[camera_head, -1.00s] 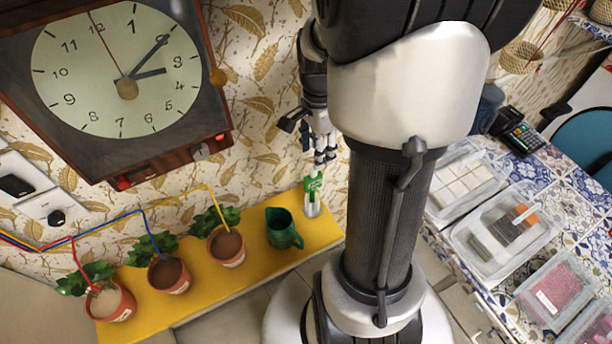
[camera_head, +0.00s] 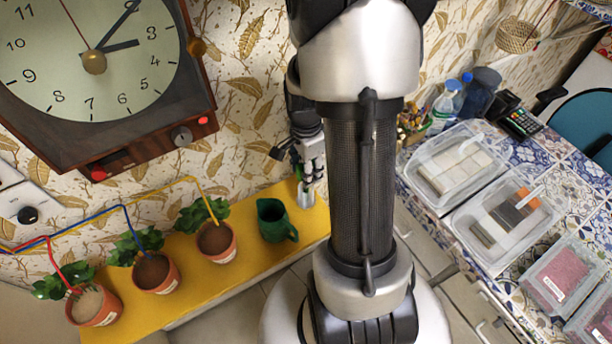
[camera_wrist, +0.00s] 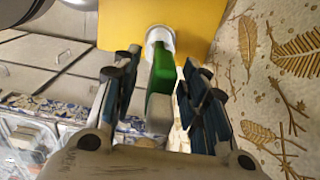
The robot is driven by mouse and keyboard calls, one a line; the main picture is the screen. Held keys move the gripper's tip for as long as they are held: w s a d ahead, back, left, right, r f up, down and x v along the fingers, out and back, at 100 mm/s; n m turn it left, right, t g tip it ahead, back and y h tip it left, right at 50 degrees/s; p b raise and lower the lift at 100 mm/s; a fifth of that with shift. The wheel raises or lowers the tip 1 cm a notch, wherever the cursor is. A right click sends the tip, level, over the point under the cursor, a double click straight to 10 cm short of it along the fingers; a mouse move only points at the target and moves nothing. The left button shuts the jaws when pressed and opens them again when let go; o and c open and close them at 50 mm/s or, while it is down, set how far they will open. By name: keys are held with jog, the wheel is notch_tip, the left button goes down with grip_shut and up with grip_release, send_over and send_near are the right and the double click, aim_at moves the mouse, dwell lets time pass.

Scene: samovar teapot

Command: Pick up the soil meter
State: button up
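The soil meter (camera_wrist: 163,75), a green stick with a pale end, stands in a white-rimmed clear holder (camera_head: 306,194) at the right end of the yellow shelf. In the wrist view the holder's round rim (camera_wrist: 160,36) shows at the meter's far end. My gripper (camera_wrist: 160,62) is open, with one finger on each side of the meter. A gap shows on the left side; contact on the right cannot be told.
On the yellow shelf (camera_head: 190,285) stand a green jug (camera_head: 274,221) left of the holder and several potted plants (camera_head: 215,240). The patterned wall is close behind. A large clock (camera_head: 100,75) hangs at upper left. A tiled counter with clear containers (camera_head: 455,170) is at right.

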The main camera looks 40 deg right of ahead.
jog(key=shift+c, duration=0.5)
grip_shut()
